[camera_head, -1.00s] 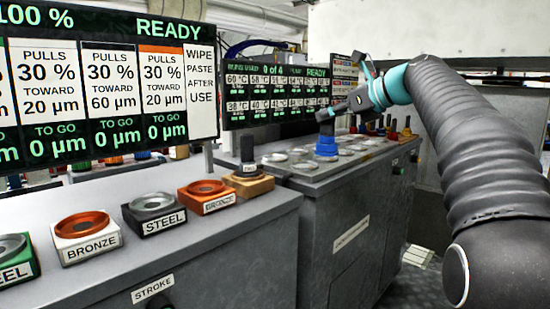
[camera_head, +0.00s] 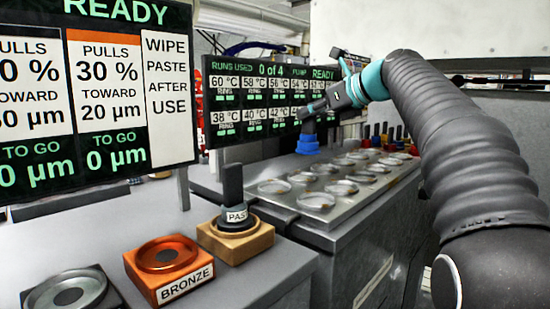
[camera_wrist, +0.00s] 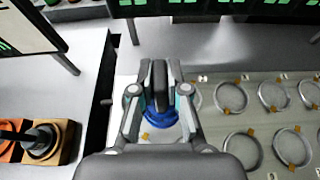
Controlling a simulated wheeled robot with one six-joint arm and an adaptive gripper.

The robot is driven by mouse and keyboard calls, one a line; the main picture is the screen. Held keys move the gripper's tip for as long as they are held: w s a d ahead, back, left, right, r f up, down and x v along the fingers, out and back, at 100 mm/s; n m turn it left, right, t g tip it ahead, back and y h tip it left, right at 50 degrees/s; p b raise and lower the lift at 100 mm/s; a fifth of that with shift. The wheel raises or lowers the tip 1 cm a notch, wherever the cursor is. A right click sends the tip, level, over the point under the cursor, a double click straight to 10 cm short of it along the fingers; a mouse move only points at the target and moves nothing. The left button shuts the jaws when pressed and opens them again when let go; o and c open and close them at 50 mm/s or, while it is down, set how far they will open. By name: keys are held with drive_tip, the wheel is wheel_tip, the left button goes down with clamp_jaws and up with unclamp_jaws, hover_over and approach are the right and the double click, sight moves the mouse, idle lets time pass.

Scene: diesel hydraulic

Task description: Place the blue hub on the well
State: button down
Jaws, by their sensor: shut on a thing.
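The blue hub (camera_head: 307,143) has a wide blue base with a dark upright stem. My gripper (camera_head: 308,112) is shut on the stem, at the far left part of the well plate. In the wrist view my gripper (camera_wrist: 160,88) has both fingers closed around the dark stem, and the blue base (camera_wrist: 160,116) shows below them. The wells are round, pale-rimmed recesses (camera_head: 316,201) in rows on a light plate. The hub appears above or at the plate's left end; I cannot tell whether it touches. The well beneath it is hidden.
A bench at left holds a bronze block (camera_head: 168,268) and a wooden block (camera_head: 236,238) with a dark paste piece. A screen (camera_head: 265,100) stands behind the plate. Several coloured handles (camera_head: 385,133) stand at the plate's far end. A dark gap separates the benches.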

drive_tip(key=shift+s+a+f+b, duration=0.1)
drive_tip(key=shift+a+f+b, duration=0.7)
drive_tip(key=shift+a+f, duration=1.3)
drive_tip(key=shift+s+a+f+b, duration=0.1)
drive_tip(key=shift+a+f+b, duration=0.65)
drive_tip(key=shift+a+f, duration=1.35)
drive_tip(key=shift+d+f, duration=0.2)
drive_tip(key=shift+f, duration=0.2)
drive_tip(key=shift+f, duration=0.7)
drive_tip(key=c, duration=1.3)
unclamp_jaws()
drive_tip(key=shift+f, duration=0.15)
drive_tip(key=shift+o, duration=0.6)
drive_tip(key=shift+w, duration=0.1)
drive_tip(key=shift+r, duration=0.55)
drive_tip(key=v, duration=1.2)
drive_tip(key=shift+r, duration=0.5)
